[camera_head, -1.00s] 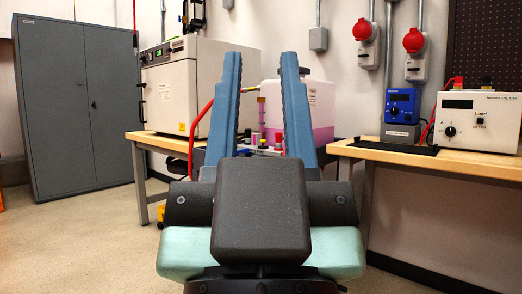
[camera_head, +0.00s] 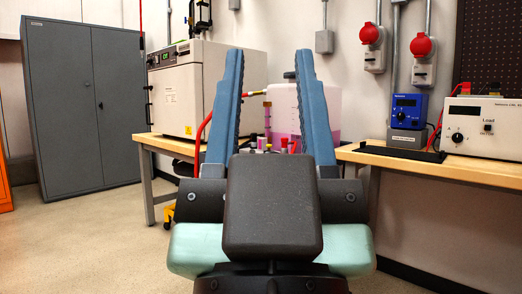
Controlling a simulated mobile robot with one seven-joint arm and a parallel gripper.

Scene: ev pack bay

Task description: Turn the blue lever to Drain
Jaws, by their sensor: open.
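My gripper (camera_head: 269,60) is in the middle of the view, its two long blue fingers apart and pointing away from me, with nothing between them that I can see held. Beyond the fingers stands a translucent tank (camera_head: 285,112) with pink liquid, partly hidden by the right finger. A red hose (camera_head: 203,130) curves near the tank's left side, behind the left finger. Small bottles or fittings (camera_head: 264,143) show low between the fingers, too small to tell apart. I cannot make out a blue lever or a Drain marking; the gripper covers part of that area.
A white oven-like box (camera_head: 177,95) stands on the left bench (camera_head: 160,141). A grey cabinet (camera_head: 85,110) is at far left. The right bench (camera_head: 400,159) carries a blue power supply (camera_head: 407,107) and a white load unit (camera_head: 485,127). Open floor (camera_head: 85,245) lies at front left.

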